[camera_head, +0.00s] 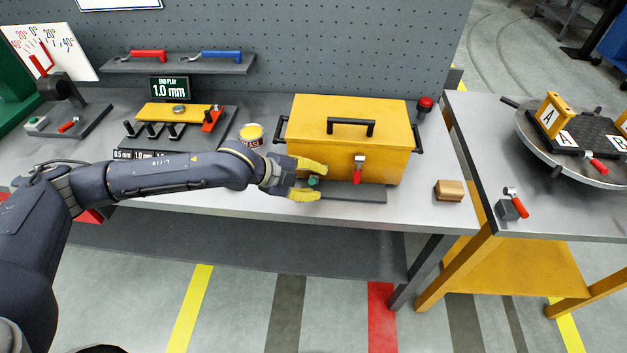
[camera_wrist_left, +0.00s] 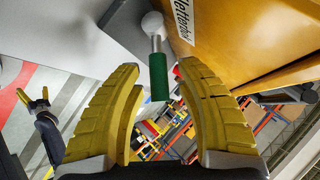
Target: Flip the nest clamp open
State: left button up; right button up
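Several red-handled clamps or latches are in the head view, and I cannot tell which is the nest clamp. One (camera_head: 68,125) is on the dark plate at left, one (camera_head: 515,203) on the right table, one (camera_head: 595,162) on the turntable, and a red latch (camera_head: 358,168) is on the yellow box front. My left gripper (camera_head: 310,181) is at the yellow box's front left. In the left wrist view its fingers (camera_wrist_left: 160,95) are apart around a green handle (camera_wrist_left: 159,78) with a silver shank and white ball, with gaps beside it. My right gripper (camera_wrist_left: 38,105) shows small there, its tips apart.
The yellow box (camera_head: 400,130) stands behind my left gripper. A yellow-lidded tin (camera_head: 251,133) is close to my left wrist. A wooden block (camera_head: 449,190) lies at the bench's right end. The turntable (camera_head: 540,147) carries blocks marked A and B. The right table's front is mostly clear.

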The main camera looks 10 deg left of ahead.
pick_arm(q)
jog(key=shift+a, duration=0.1)
jog(key=v, duration=1.2)
jog(key=shift+c, duration=0.3)
